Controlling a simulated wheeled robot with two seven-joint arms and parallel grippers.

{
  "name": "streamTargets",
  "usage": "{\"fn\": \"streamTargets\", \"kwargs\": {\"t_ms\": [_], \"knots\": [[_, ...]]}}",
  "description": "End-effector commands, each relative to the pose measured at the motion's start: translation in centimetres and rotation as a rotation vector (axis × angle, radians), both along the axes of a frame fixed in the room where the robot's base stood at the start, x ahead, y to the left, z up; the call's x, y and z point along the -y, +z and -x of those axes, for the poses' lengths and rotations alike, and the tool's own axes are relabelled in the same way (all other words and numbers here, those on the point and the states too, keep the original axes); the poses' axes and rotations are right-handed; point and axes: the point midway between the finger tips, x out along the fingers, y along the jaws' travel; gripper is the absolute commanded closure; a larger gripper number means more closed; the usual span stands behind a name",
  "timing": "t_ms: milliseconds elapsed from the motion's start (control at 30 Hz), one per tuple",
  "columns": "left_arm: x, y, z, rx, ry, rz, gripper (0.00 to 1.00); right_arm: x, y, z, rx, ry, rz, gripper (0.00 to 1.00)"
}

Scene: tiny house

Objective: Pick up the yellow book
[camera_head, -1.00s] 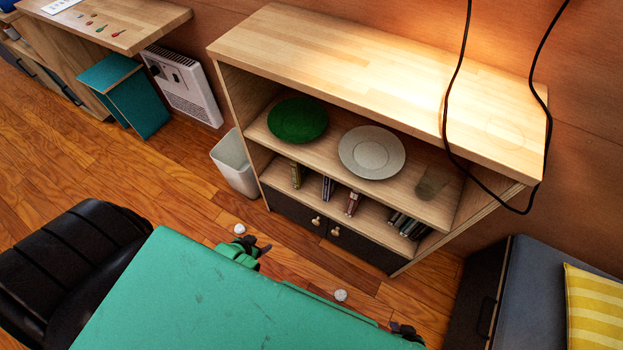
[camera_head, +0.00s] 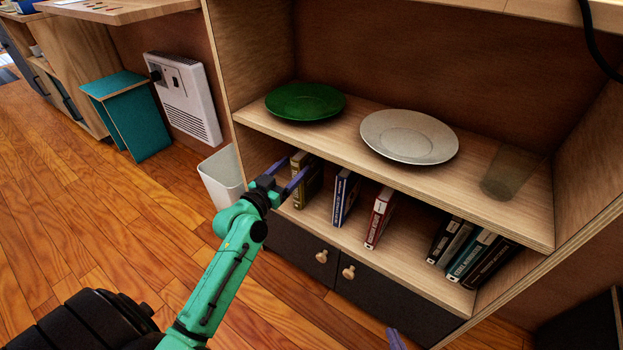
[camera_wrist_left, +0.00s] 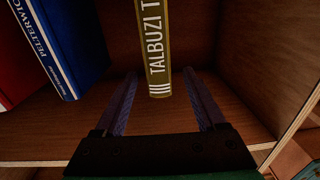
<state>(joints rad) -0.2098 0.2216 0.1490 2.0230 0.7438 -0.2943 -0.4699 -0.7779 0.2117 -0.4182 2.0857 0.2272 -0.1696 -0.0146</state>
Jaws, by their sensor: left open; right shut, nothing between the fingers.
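The yellow book (camera_head: 310,184), an olive-yellow one, stands upright at the left of the lower shelf. In the left wrist view its spine (camera_wrist_left: 157,45) shows white lettering. My left gripper (camera_head: 284,178) is open at the front of this book. In the left wrist view its fingers (camera_wrist_left: 163,103) lie to either side of the spine's near end, with gaps, and nothing is gripped. Only the purple fingertips of my right gripper (camera_head: 396,340) show at the bottom edge of the head view; they are shut and empty.
A blue book (camera_head: 345,197) and a red book (camera_head: 379,217) stand to the right, then several leaning books (camera_head: 468,252). The upper shelf holds a green plate (camera_head: 305,101), a pale plate (camera_head: 409,136) and a cup (camera_head: 510,174). A white bin (camera_head: 222,178) stands left of the shelf unit.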

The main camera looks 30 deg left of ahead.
Motion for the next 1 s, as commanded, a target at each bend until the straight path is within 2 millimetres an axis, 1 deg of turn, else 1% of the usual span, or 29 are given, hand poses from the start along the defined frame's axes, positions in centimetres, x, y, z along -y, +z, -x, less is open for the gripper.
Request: {"fn": "streamTargets", "kwargs": {"t_ms": [33, 233, 333, 433, 500, 667, 700, 767, 800, 867, 900, 1000], "knots": [[0.1, -0.1, -1.0, 0.005, 0.001, 0.002, 0.28, 0.0, -0.5, 0.0, 0.001, -0.002, -0.002, 1.0], [0.4, -0.2, -3.5, 0.002, 0.001, 0.001, 0.28, 0.0, -1.3, 0.0, 0.01, -0.008, -0.01, 1.0], [0.7, -0.2, -5.4, 0.004, 0.001, 0.003, 0.28, -0.1, -2.2, 0.0, 0.017, -0.012, -0.016, 1.0], [0.8, -0.1, -7.0, 0.002, 0.001, 0.001, 0.28, 0.0, -2.6, 0.0, 0.025, -0.018, -0.02, 1.0], [0.9, 0.0, -7.6, 0.0, 0.0, -0.001, 0.28, 0.0, -2.8, 0.1, 0.024, -0.018, -0.019, 1.0], [0.9, 0.0, -7.6, -0.002, 0.0, -0.002, 0.28, -0.1, -2.8, 0.1, 0.024, -0.018, -0.02, 1.0], [0.9, 0.0, -7.6, -0.002, 0.0, -0.001, 0.31, -0.1, -2.8, 0.1, 0.024, -0.018, -0.02, 1.0], [0.9, 0.0, -7.6, -0.002, 0.0, -0.001, 0.54, -0.1, -2.7, 0.1, 0.024, -0.019, -0.021, 1.0], [0.9, 0.0, -7.5, -0.002, 0.0, -0.001, 0.7, -0.1, -2.7, 0.1, 0.024, -0.019, -0.021, 1.0], [0.9, 0.0, -7.5, -0.002, 0.0, -0.001, 0.93, -0.1, -2.7, 0.1, 0.025, -0.02, -0.022, 1.0], [0.9, 0.0, -7.5, -0.002, 0.0, -0.001, 1.0, -0.1, -2.7, 0.1, 0.026, -0.019, -0.023, 1.0], [0.9, 0.0, -7.5, -0.002, 0.0, -0.001, 1.0, -0.1, -2.6, 0.0, 0.027, -0.019, -0.023, 1.0]]}}
